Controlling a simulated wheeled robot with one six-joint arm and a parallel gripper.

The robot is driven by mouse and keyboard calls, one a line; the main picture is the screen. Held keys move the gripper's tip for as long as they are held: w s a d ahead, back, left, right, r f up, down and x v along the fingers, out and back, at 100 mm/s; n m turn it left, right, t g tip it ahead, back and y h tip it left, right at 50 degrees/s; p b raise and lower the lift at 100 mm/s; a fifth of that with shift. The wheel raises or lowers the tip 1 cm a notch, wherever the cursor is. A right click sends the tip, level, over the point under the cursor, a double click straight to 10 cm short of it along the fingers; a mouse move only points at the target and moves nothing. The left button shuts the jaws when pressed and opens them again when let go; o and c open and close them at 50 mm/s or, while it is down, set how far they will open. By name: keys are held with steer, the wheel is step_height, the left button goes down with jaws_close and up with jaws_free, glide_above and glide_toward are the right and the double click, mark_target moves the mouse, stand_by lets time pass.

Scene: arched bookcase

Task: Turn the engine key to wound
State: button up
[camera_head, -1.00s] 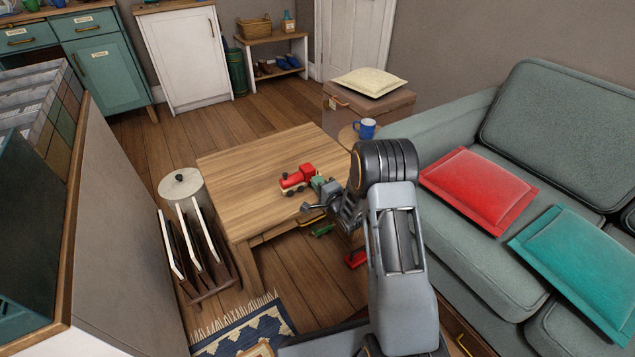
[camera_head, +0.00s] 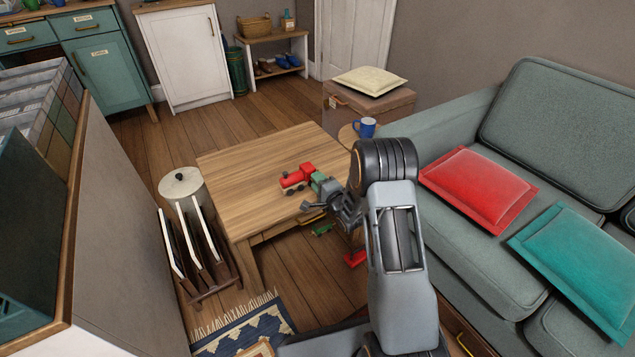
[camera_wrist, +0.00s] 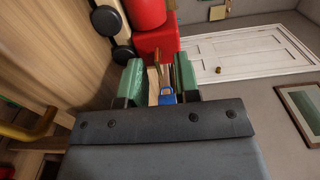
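The red toy engine (camera_head: 298,179) with dark wheels sits on the wooden table, near its right-hand edge. In the wrist view its red body (camera_wrist: 155,42) is just beyond my fingertips. My gripper (camera_wrist: 158,82) has two green-tipped fingers with a gap between them. A thin brass-coloured piece, which looks like the key (camera_wrist: 157,60), shows in line with this gap, close to the engine's red end. I cannot tell whether it lies between the fingertips or just past them. In the head view my gripper (camera_head: 322,184) is beside the engine, and my wrist partly hides the area; the key is not discernible there.
The wooden table (camera_head: 250,170) is bare left of the engine. A blue mug (camera_head: 365,127) stands on a small round table behind my arm. The sofa (camera_head: 470,240) is close on the right. A rack (camera_head: 205,255) stands at the table's left, and small toys (camera_head: 355,259) lie on the floor.

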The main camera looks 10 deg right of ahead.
steer(key=p+v, duration=0.3)
steer(key=v, duration=1.1)
steer(key=shift+p, duration=0.3)
steer(key=shift+w+r, duration=0.1)
steer(key=shift+r, duration=0.05)
